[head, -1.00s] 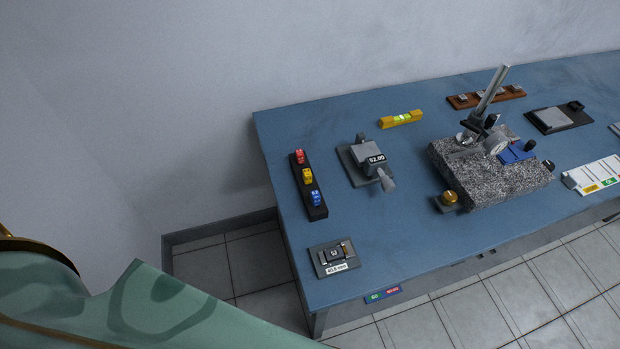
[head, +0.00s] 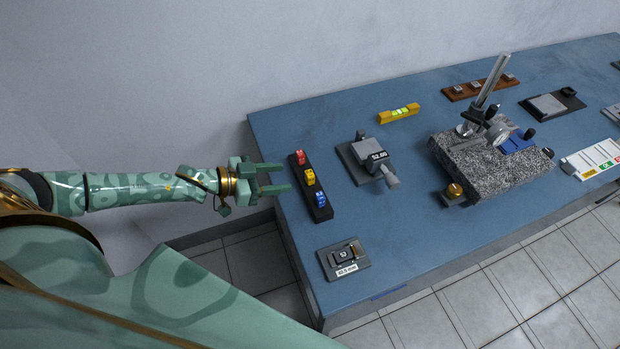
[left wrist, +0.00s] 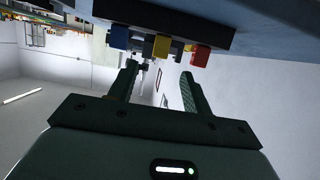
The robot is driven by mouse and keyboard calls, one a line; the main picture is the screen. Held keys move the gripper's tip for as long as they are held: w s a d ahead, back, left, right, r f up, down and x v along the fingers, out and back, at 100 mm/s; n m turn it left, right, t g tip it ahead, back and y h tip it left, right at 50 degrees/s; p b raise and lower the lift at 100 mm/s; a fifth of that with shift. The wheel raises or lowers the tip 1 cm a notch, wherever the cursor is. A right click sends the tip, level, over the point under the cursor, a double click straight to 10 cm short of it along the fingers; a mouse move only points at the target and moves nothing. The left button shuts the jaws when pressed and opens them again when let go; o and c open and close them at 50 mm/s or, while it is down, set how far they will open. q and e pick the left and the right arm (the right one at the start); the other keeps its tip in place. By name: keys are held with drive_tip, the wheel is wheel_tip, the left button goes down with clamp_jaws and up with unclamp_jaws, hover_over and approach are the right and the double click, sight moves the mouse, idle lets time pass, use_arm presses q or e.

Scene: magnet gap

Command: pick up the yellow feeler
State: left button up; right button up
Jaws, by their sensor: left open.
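The yellow feeler (head: 309,177) sits in the middle of a dark rack (head: 322,212) near the left edge of the blue table. A red feeler (head: 300,157) is behind it and a blue feeler (head: 320,198) is in front of it. My left gripper (head: 288,178) is open and empty, just left of the rack, its fingers pointing right toward it. In the left wrist view the yellow feeler (left wrist: 158,47) shows above and beyond the open fingers (left wrist: 158,75), between the blue and red ones. I see no contact. My right gripper is not in view.
On the blue table (head: 400,235) stand a grey gauge block with a display (head: 368,158), a yellow level (head: 399,113), a granite plate with a dial stand (head: 495,165) and a small labelled plate (head: 343,260). The table is clear between the rack and the small plate.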

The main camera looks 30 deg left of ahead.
sight(306, 175)
use_arm(q)
drive_tip(key=x, duration=0.3)
drive_tip(key=shift+w+f, duration=0.1)
drive_tip(key=b+x, duration=0.1)
drive_tip(key=x, duration=0.4)
drive_tip(key=shift+w+d, duration=0.1)
drive_tip(key=shift+d, duration=0.05)
drive_tip(key=shift+w+d+f+b, duration=0.1)
drive_tip(key=shift+w+d+b, duration=0.1)
drive_tip(key=shift+w+b, duration=0.15)
drive_tip(key=shift+s, duration=0.1)
drive_tip(key=shift+c, duration=0.3)
drive_tip(key=c, duration=1)
